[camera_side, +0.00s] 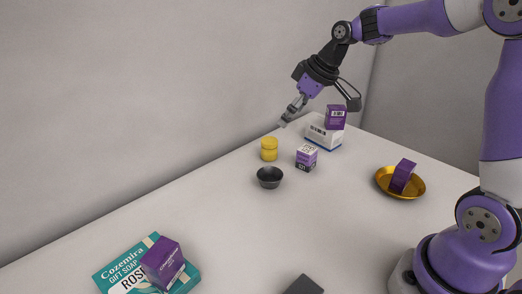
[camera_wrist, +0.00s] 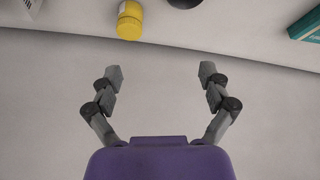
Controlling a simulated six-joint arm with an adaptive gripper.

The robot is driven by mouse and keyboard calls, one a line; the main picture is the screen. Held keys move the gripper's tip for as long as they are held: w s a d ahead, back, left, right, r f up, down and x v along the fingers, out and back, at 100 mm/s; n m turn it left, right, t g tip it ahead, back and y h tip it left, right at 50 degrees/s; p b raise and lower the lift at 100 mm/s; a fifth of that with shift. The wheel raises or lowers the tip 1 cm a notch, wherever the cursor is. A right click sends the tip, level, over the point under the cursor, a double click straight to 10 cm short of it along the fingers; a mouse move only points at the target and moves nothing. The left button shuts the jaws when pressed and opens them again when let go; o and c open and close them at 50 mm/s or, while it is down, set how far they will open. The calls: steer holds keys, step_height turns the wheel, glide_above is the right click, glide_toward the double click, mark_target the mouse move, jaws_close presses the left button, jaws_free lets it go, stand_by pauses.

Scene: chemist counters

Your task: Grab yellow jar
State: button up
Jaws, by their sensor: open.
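The yellow jar (camera_side: 269,149) stands upright on the counter near the wall, in the upper middle of the side view. It also shows at the top of the wrist view (camera_wrist: 130,22), beyond my fingers and to the left of centre. My gripper (camera_side: 283,123) hangs above the counter in the side view, higher than the jar and a little to its right. In the wrist view its two fingers (camera_wrist: 160,76) are spread wide with nothing between them.
A dark bowl (camera_side: 269,177) sits near the jar, and a small purple-and-white box (camera_side: 306,158) is to its right. A purple box (camera_side: 335,117) rests on a white box (camera_side: 325,136). A gold dish (camera_side: 413,190) holds another purple box. A teal soap box (camera_side: 118,272) lies front left.

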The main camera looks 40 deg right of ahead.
steer(key=n, duration=0.1)
glide_toward(273, 141)
steer(key=f, duration=0.2)
steer(key=w+f+y, duration=0.1)
steer(key=w+f, duration=0.1)
steer(key=f, duration=0.1)
steer(key=shift+w, duration=0.15)
steer(key=x, duration=0.6)
steer(key=shift+w+a, duration=0.15)
steer(key=shift+w, duration=0.1)
steer(key=c, duration=1.3)
